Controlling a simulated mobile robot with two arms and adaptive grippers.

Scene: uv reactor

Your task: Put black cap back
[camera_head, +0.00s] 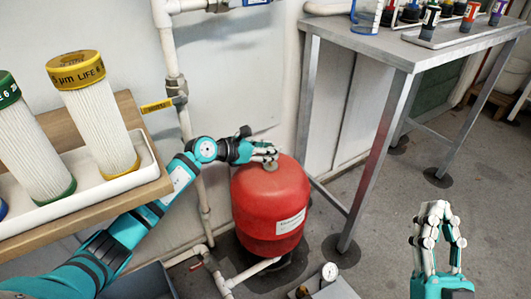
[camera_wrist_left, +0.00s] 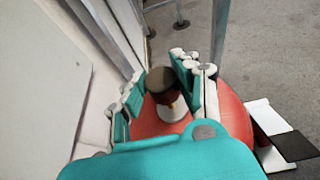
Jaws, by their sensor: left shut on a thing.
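A dark round cap (camera_wrist_left: 160,79) shows between the fingers in the left wrist view, with a reddish side and a small white and yellow part below it. My left gripper (camera_head: 264,155) is shut on it at the top of the red tank (camera_head: 272,210). In the head view the cap (camera_head: 271,166) is a small greyish patch, mostly covered by the fingers. I cannot tell whether it touches the tank's neck. The left gripper (camera_wrist_left: 161,92) also shows in the wrist view. My right gripper (camera_head: 438,210) is at the lower right, empty, its fingers pointing up; its opening is unclear.
A metal table (camera_head: 400,48) with bottles stands at the back right. A wooden shelf (camera_head: 150,110) holding filter cartridges is at the left. White pipes (camera_head: 177,75) run up the wall behind the tank. A pressure gauge (camera_head: 330,271) is in front.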

